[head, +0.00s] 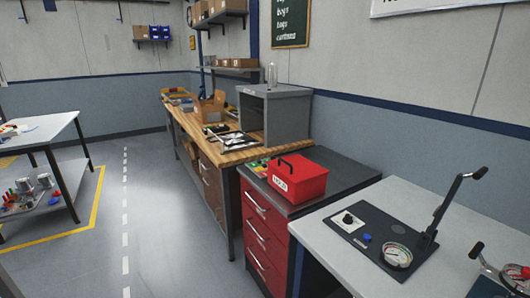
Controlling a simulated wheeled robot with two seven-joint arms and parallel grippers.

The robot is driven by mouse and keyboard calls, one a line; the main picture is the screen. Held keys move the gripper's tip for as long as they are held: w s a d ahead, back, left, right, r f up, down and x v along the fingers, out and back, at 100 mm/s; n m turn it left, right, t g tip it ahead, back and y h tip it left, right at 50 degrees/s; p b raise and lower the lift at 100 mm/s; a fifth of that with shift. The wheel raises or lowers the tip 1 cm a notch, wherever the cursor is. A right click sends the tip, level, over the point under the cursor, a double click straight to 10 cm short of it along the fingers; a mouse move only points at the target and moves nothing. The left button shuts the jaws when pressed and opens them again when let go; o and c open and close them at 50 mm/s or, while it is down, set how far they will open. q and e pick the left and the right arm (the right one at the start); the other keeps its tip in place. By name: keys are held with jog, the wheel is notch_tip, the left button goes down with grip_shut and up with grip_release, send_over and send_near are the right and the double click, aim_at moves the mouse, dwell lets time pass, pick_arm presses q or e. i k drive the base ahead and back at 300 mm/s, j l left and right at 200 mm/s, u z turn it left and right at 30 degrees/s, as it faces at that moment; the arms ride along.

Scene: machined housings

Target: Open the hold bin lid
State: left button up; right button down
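A red bin (297,176) stands on the dark top of a red-drawer cabinet, right of the middle in the head view. It has a white label (280,184) on its front, too small to read surely; I take it to be the hold bin. Neither of my grippers is in view, and nothing touches the bin.
The red-drawer cabinet (265,233) adjoins a light table (325,238) with a lever fixture and gauge (397,255). A grey open-fronted box (290,112) stands behind on the wooden bench (232,158). The floor (165,220) left of the cabinet is clear.

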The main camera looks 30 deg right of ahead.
aim_at(298, 169)
jog(key=i+j+z, duration=0.1)
jog(key=i+z, duration=0.3)
jog(key=i+j+z, duration=0.2)
jog(key=i+z, duration=0.25)
jog(key=i+j+z, duration=0.4)
jog(key=k+l, duration=0.05)
jog(key=l, duration=0.05)
